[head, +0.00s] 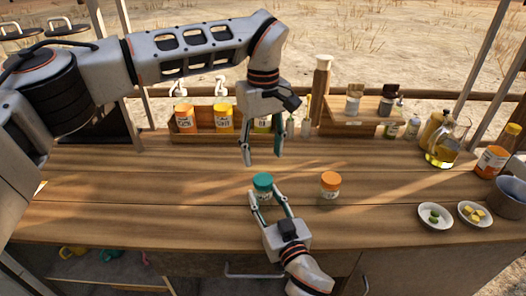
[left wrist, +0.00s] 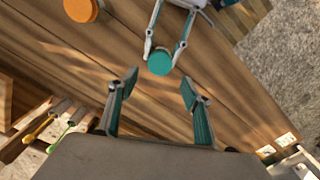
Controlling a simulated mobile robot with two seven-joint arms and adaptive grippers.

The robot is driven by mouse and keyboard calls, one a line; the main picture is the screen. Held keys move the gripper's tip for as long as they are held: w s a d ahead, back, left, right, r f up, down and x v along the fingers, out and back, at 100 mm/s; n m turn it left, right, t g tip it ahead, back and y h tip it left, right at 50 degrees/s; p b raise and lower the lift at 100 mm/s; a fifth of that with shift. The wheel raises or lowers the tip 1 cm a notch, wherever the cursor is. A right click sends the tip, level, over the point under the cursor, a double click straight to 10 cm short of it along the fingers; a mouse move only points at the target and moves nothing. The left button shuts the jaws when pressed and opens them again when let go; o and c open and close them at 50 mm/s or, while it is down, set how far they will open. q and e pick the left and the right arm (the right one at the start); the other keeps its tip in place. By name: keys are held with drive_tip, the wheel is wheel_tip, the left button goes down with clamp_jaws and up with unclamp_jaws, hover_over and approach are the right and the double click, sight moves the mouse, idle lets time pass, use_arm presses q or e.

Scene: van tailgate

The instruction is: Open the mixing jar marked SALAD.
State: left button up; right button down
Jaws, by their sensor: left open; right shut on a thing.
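A jar with a teal-green lid (head: 262,181) stands upright on the wooden counter, near its front. Its lid also shows in the left wrist view (left wrist: 160,63). My right gripper (head: 266,198) reaches from the front edge and is shut on this jar's body, below the lid. My left gripper (head: 265,156) is open and empty, pointing down above and slightly behind the lid, apart from it. A second jar with an orange lid (head: 330,185) stands to the right; its lid shows in the left wrist view (left wrist: 82,8). I cannot read the label on either jar.
A wooden rack (head: 205,135) with several containers stands at the back, with a raised shelf (head: 370,108) of bottles to its right. A glass oil jug (head: 442,152) and two small bowls (head: 435,216) are at the right. The counter's left part is clear.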

sight(263, 179)
use_arm(q)
drive_tip(key=m, duration=0.5)
drive_tip(key=shift+f, duration=4)
drive_tip(key=c, duration=1.2)
drive_tip(key=shift+o, duration=0.2)
